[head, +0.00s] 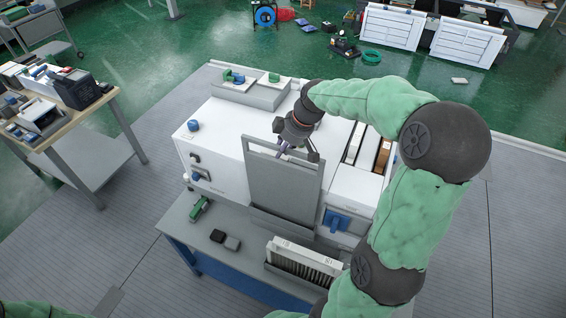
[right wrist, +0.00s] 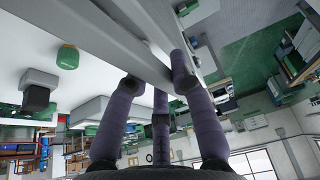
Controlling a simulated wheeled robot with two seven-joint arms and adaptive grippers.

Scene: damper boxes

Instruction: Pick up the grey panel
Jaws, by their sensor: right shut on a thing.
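The grey panel (head: 283,192) is a flat upright plate with a slot-like handle opening along its top edge. It stands in front of the white machine (head: 222,135), and its lower edge is by a grey ledge (head: 282,222). My right gripper (head: 289,152) is shut on the panel's top handle bar. In the right wrist view the purple fingers (right wrist: 160,82) close around the grey bar of the panel (right wrist: 100,38). Whether the panel's lower edge touches the ledge is hard to tell. My left gripper is out of view.
A white finned filter block (head: 303,262) sits in a holder at the table's front right. A green item (head: 199,208) and a dark block (head: 225,239) lie on the table's left. A blue handle (head: 336,220) is right of the panel. A side bench (head: 60,110) stands left.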

